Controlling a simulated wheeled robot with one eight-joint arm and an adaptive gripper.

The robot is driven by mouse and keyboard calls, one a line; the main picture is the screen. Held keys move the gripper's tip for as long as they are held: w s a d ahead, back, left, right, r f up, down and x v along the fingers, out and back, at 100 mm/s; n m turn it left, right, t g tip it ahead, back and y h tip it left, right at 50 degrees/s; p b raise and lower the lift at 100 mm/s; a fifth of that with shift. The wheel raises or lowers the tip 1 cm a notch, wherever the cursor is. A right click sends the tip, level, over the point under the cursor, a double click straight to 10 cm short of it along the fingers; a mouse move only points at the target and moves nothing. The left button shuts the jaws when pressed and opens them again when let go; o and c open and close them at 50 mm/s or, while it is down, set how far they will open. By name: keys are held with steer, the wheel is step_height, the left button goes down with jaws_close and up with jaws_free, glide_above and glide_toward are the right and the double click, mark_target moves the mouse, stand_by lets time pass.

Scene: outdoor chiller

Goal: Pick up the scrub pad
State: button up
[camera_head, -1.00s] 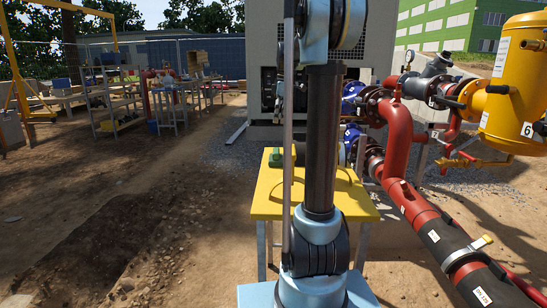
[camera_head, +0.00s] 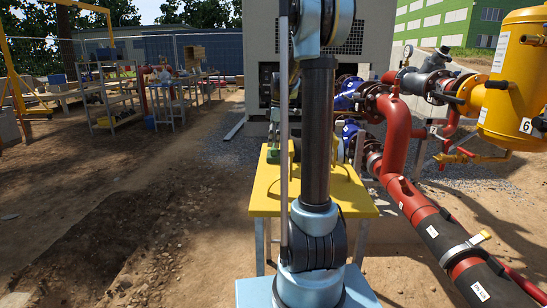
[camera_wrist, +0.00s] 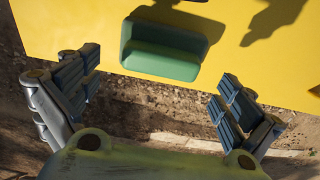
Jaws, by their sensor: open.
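The scrub pad is a green block (camera_wrist: 163,50) on the yellow table (camera_wrist: 70,25), near the table edge in the wrist view. In the head view a small bit of green (camera_head: 273,156) shows at the far left of the tabletop, mostly hidden by my arm. My gripper (camera_wrist: 155,90) is open in the wrist view. Its two blue-ribbed fingers are spread to either side, with the pad ahead of the gap between them. No contact with the pad shows. In the head view my arm largely hides the gripper.
Red pipes (camera_head: 398,135) with blue valves and a yellow tank (camera_head: 515,85) stand to the right. A grey chiller unit (camera_head: 262,35) is behind the table. Shelves with items (camera_head: 115,95) stand at the far left. Open dirt ground lies left of the table.

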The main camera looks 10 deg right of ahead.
mark_target(274, 151)
step_height(274, 151, down, 4)
steer(key=shift+d, duration=0.15)
steer(key=shift+f, duration=0.65)
steer(key=c, duration=0.8)
